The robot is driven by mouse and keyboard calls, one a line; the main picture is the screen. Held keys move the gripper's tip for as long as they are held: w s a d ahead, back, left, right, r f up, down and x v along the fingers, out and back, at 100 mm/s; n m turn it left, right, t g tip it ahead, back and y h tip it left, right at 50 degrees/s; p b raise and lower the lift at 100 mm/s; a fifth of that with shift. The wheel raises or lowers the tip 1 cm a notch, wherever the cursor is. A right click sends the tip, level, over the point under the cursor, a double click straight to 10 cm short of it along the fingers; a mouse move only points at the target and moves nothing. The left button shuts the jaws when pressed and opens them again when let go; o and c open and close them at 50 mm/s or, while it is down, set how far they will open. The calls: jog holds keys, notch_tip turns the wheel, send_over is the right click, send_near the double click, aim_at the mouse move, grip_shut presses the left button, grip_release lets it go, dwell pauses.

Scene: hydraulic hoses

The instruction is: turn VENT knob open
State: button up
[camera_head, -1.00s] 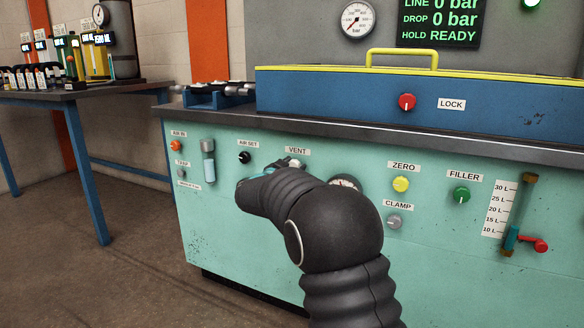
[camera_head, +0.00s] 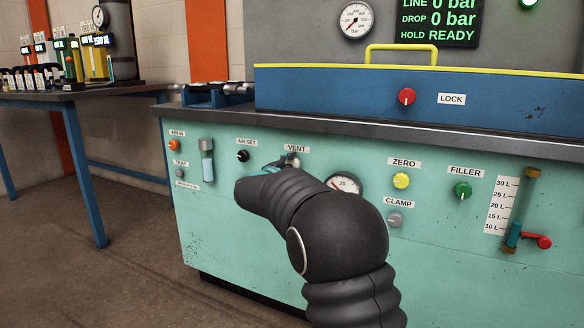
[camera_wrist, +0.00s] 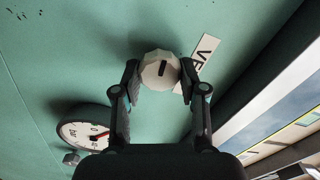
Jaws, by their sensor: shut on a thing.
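The VENT knob is a pale, faceted round knob (camera_wrist: 160,70) with a dark slot mark on its face, on the green panel in the wrist view. The VENT label (camera_wrist: 203,58) is beside it, partly covered. My gripper (camera_wrist: 160,82) has one finger on each side of the knob and is shut on it. In the head view my gripper (camera_head: 284,164) is at the panel just below the VENT label (camera_head: 296,148), and the knob is mostly hidden behind it.
A round gauge (camera_head: 344,184) sits right of the gripper, partly behind my arm. The AIR SET knob (camera_head: 243,156) is to the left. The ZERO button (camera_head: 401,181) and CLAMP knob (camera_head: 395,219) are to the right. The dark worktop edge (camera_head: 400,138) juts above.

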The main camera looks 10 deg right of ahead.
jog(key=shift+a+f+m, duration=0.1)
jog(key=shift+a+m, duration=0.05)
jog(key=shift+m, duration=0.35)
dwell(0.3)
jog(key=o, duration=1.1)
jog(key=shift+a, duration=0.1)
jog(key=shift+o, duration=0.2)
jog(key=shift+d, duration=0.2)
jog(key=v, duration=1.2)
